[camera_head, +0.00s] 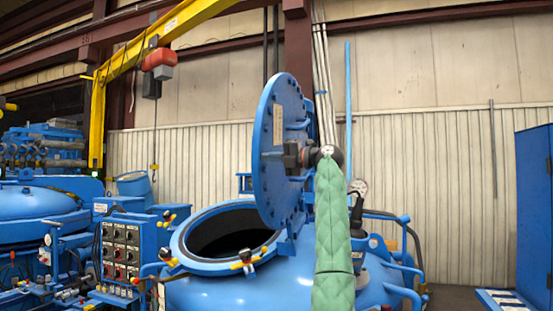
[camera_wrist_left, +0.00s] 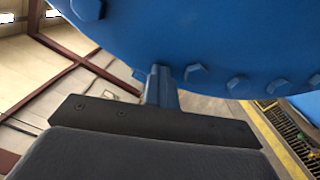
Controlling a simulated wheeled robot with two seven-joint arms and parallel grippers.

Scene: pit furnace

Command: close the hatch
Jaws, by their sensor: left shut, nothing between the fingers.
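The hatch lid (camera_head: 280,150) is a round blue bolted plate. It stands upright, open, beside the round blue-rimmed opening (camera_head: 190,250), whose inside is dark. My left gripper (camera_head: 291,155) is shut and empty, up at the right-hand face of the lid. Whether it touches the lid is hard to tell. In the left wrist view the lid's bolted edge (camera_wrist_left: 215,45) fills the top, close in front of the gripper. My right gripper is not in view.
Clamps with yellow and red knobs (camera_head: 245,260) sit around the opening's rim. A control box (camera_head: 122,250) stands to the left. A yellow crane (camera_head: 165,25) with a red hoist (camera_head: 159,59) is overhead. A blue panel (camera_head: 535,215) stands at the far right.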

